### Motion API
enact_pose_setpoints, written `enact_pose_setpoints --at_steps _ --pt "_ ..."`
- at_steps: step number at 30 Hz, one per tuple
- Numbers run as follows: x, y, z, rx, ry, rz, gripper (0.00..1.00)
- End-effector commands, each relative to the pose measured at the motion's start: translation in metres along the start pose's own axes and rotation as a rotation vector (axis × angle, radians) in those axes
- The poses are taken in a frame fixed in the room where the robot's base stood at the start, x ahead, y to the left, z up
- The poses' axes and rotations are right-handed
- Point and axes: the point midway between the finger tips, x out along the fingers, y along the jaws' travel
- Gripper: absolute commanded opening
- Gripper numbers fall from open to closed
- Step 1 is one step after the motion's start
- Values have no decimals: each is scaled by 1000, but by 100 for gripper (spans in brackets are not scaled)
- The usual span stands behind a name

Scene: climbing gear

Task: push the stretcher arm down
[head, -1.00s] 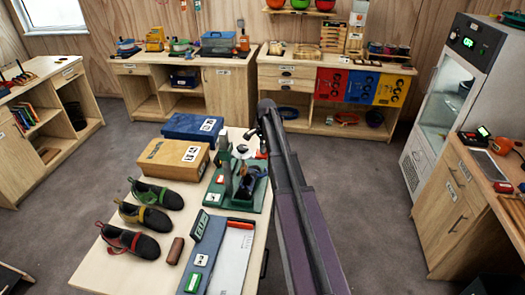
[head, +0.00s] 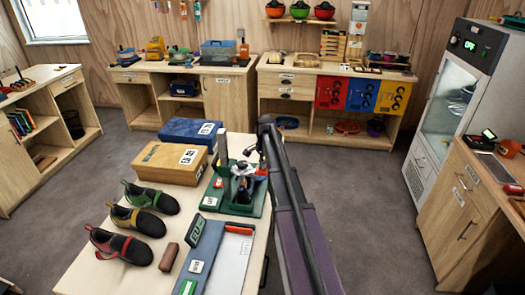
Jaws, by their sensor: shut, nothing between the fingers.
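The stretcher stands on a green base (head: 236,205) at the right edge of the near table, behind the flat blue device. A grey upright (head: 223,148) rises at its back left. A small red part (head: 262,172) shows at its right, partly behind my arm; I cannot tell for certain whether it belongs to the stretcher arm. My arm comes in from the lower right and bends down over the stretcher. My gripper (head: 243,172) is small and dark, shut and empty, at the middle of the stretcher. I cannot tell whether it touches the stretcher arm.
Three shoes (head: 140,220) stand at the left of the table (head: 80,275). A tan box (head: 170,162) and a blue box (head: 191,131) stand behind them. A brown block (head: 169,257) and the blue device (head: 203,255) lie in front.

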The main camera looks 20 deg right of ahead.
Motion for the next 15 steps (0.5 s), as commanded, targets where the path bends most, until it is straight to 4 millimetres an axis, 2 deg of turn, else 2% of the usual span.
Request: enact_pose_setpoints --at_steps 1,6,15 --pt "9 0 -1 0 0 1 0" --pt "23 0 -2 0 0 1 0" --pt "16 0 -6 0 0 1 0"
